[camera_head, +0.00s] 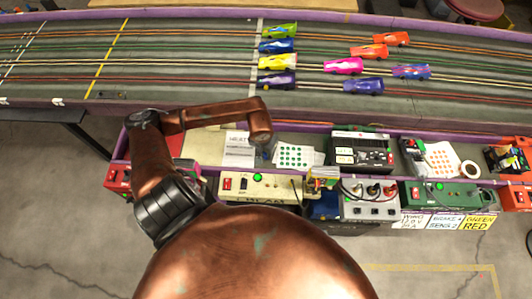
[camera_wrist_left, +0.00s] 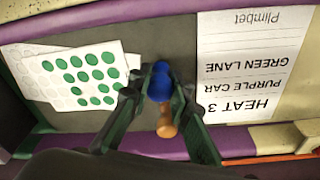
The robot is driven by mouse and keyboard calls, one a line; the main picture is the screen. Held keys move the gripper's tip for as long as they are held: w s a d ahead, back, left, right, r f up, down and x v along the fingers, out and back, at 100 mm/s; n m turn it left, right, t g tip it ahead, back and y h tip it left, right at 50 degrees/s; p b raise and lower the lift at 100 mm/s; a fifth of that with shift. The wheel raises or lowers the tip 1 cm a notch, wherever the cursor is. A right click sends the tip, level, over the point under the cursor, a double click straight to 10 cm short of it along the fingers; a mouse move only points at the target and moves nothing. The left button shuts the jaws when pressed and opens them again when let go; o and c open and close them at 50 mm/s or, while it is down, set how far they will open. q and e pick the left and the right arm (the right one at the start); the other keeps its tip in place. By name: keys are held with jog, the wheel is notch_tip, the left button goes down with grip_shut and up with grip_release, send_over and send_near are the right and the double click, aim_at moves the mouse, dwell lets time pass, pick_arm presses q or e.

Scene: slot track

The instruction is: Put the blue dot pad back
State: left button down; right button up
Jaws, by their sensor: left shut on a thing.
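My left gripper (camera_head: 266,152) reaches down at the shelf beside the track, between a heat sheet and a dot sheet. In the left wrist view its two fingers (camera_wrist_left: 161,98) are closed around a small blue rounded thing (camera_wrist_left: 159,82) with an orange-brown end (camera_wrist_left: 166,126). The fingers hide part of it, and I cannot tell whether it touches the shelf. Left of the fingers lies a white dot pad (camera_wrist_left: 85,76) with green dots, overlapping another sheet; it also shows in the head view (camera_head: 296,157). I see no clearly blue-dotted pad. My right gripper is not in view.
A heat sheet (camera_wrist_left: 250,65) lies right of the fingers. A black box (camera_head: 360,152), a cream control box (camera_head: 258,187) and a grey switch box (camera_head: 370,200) crowd the shelf. A red-dotted sheet (camera_head: 442,160) lies farther right. Several toy cars stand on the track (camera_head: 190,50).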

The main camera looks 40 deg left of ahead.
pick_arm(q)
jog(key=shift+f, duration=0.2)
jog(key=c, duration=1.8)
grip_release()
jog(key=shift+r, duration=0.1)
jog(key=shift+r, duration=0.1)
jog(key=shift+r, duration=0.35)
notch_tip(320, 180, up, 11)
jog(key=s+p, duration=0.1)
jog(key=shift+s+d+r+p, duration=0.15)
jog(key=shift+s+d+p, duration=0.15)
jog(key=shift+s+p, duration=0.05)
